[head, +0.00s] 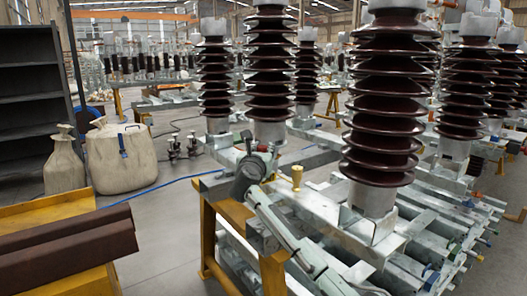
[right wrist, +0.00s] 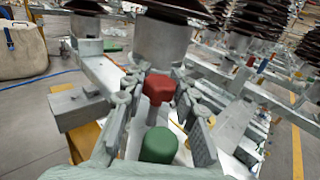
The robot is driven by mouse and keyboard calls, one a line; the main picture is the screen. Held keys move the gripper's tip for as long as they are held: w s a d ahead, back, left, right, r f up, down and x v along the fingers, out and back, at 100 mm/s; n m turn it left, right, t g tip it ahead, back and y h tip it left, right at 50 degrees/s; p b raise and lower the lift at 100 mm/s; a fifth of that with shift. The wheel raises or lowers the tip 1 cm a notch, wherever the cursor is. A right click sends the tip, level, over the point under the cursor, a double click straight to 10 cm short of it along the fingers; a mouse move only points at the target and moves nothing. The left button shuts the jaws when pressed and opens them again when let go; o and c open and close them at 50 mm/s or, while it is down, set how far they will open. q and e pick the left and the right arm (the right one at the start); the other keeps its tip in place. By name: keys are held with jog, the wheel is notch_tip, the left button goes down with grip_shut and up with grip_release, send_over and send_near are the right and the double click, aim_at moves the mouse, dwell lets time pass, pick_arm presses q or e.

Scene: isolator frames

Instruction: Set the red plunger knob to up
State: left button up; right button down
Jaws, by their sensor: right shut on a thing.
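The red plunger knob (head: 262,147) shows small in the head view at the end of a grey beam on a yellow stand. It is larger in the right wrist view (right wrist: 158,87), with a grey stem below it. My right gripper (head: 256,160) is shut on the red knob, with one finger on each side in the right wrist view (right wrist: 160,98). A green knob (right wrist: 158,146) is nearer the wrist camera, low between the fingers. I cannot tell exactly how high the red knob stands. My left gripper is not in view.
A yellow knob (head: 297,174) stands on the beam to the right. Tall brown ribbed insulators (head: 384,105) rise close behind. Brown bars (head: 65,245) lie on a yellow table at left. Pale sacks (head: 120,160) and open floor (head: 165,225) lie beyond.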

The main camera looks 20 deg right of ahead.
jog(key=c, duration=1.2)
grip_release()
jog(key=shift+s+a+r, duration=0.1)
jog(key=shift+r, duration=0.2)
jog(key=shift+o, duration=0.2)
jog(key=shift+f, duration=0.1)
jog(key=v, duration=1.2)
